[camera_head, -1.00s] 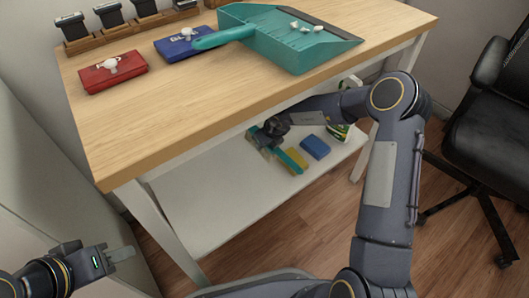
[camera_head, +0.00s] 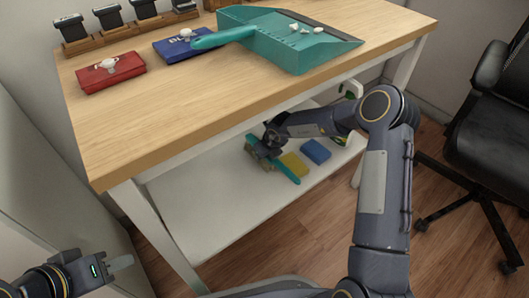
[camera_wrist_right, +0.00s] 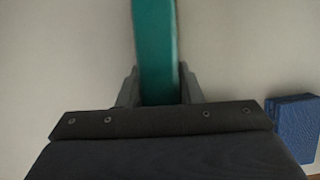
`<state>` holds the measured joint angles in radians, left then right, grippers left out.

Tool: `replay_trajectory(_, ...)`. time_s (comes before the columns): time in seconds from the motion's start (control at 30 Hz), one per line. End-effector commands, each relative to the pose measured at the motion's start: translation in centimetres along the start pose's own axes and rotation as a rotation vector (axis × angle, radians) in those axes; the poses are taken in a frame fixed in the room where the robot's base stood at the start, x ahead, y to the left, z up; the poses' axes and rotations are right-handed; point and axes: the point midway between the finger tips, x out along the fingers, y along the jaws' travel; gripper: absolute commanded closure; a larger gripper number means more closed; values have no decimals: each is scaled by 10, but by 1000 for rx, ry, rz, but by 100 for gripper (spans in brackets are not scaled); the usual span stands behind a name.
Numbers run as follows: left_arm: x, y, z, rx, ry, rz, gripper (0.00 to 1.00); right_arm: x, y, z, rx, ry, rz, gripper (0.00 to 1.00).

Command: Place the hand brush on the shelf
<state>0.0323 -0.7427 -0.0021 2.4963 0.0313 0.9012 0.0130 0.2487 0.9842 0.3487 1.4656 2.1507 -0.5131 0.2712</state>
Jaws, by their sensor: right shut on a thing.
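The hand brush (camera_head: 287,172) has a teal handle; its bristle end is partly hidden behind my right gripper. My right gripper (camera_head: 262,151) is under the tabletop, shut on the brush over the white lower shelf (camera_head: 205,215). In the right wrist view the teal handle (camera_wrist_right: 155,45) runs between the two dark fingers (camera_wrist_right: 158,90). The brush lies low over the shelf; I cannot tell whether it touches. My left gripper (camera_head: 121,263) is empty at the lower left, away from the table; its finger gap is not clear.
A yellow sponge (camera_head: 294,163) and a blue sponge (camera_head: 316,151) lie on the shelf beside the brush. On the tabletop are a teal dustpan (camera_head: 290,52), a red box (camera_head: 110,73) and a blue box (camera_head: 180,47). A black chair (camera_head: 490,120) stands at right. The shelf's left part is clear.

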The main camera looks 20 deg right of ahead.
Motion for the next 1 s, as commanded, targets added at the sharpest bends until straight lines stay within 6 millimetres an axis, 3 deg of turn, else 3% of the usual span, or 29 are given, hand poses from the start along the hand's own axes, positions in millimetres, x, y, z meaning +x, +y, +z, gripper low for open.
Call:
replay_trajectory(0.1,1,0,0,0,0,0,64,9,1,-7,1,10,4,100)
replay_trajectory(0.13,1,0,1,0,0,0,64,9,0,-8,1,12,4,66)
replay_trajectory(0.3,1,-1,1,0,0,0,64,9,1,-8,1,12,4,46)
replay_trajectory(0.67,5,-2,3,0,0,0,64,2,0,-3,1,5,2,46)
replay_trajectory(1.0,-27,12,-14,0,0,0,64,-64,0,2,1,7,2,46)
